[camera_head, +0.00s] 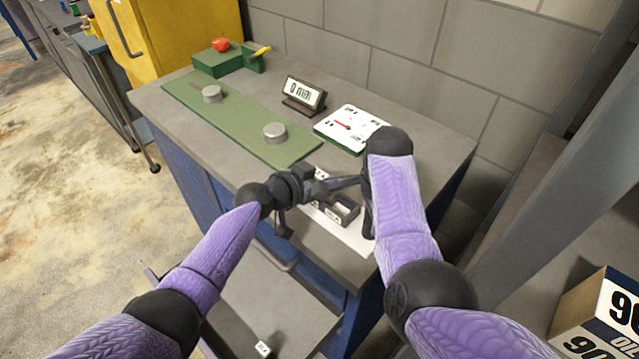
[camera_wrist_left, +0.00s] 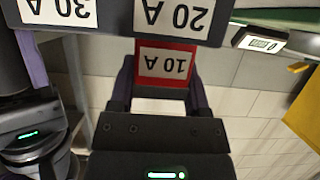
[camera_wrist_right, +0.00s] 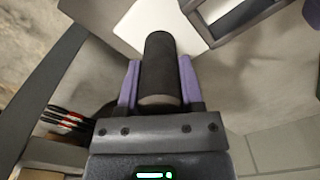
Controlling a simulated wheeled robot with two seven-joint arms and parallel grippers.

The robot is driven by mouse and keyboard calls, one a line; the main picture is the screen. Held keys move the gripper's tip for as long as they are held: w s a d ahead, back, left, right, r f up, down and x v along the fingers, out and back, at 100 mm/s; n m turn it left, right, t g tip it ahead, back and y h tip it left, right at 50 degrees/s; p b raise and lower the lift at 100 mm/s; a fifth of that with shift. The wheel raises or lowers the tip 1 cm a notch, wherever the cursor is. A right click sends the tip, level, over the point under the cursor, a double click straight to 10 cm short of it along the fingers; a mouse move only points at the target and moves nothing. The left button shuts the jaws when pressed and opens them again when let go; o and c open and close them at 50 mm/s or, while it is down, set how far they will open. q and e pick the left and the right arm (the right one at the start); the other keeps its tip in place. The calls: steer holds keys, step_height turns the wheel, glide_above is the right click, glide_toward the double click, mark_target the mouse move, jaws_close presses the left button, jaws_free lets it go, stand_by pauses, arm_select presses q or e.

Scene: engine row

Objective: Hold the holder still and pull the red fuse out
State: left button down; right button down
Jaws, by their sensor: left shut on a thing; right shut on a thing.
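The red fuse (camera_wrist_left: 150,44), labelled 10 A, sits between the fingers of my left gripper (camera_wrist_left: 162,92), which is shut on it. Dark grey parts labelled 20 A and 30 A (camera_wrist_left: 110,18) lie right against it in the left wrist view. I cannot tell how far the fuse is seated. The dark holder (camera_head: 345,213) rests on a white sheet at the bench's front edge, partly covered by my left gripper (camera_head: 335,185). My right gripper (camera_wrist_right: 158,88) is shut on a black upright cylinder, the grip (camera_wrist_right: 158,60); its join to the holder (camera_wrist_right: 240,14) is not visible.
On the bench are a green mat (camera_head: 235,118) with two metal discs, a small display (camera_head: 304,95) and a white dial panel (camera_head: 350,127). An open drawer (camera_head: 250,310) is below. A grey wall stands behind; numbered boxes (camera_head: 600,320) are at right.

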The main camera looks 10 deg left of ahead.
mark_target(319, 174)
arm_select(q)
step_height(319, 174, up, 10)
steer(key=shift+r, duration=0.1)
arm_select(e)
steer(key=shift+c, duration=0.7)
jaws_free()
